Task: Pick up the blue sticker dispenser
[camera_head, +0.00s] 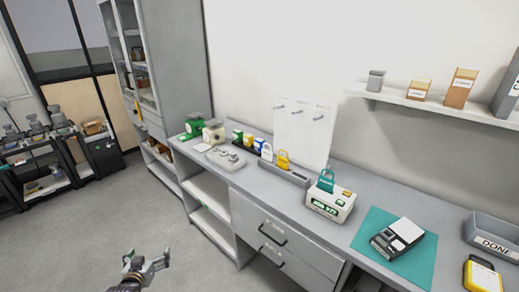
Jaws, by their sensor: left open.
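A small blue sticker dispenser (258,145) stands in a row of small coloured items on the grey counter, between the grey tray and the back wall. A green one (237,135) is to its left, and a white item with a dark blue part (267,152) is just to its right. My left gripper (148,262) is at the bottom left, over the floor in front of the cabinet. It is open and empty, well apart from the counter and the row. My right gripper is not seen.
A white pegboard (303,130) stands behind. Floor before the drawers is clear.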

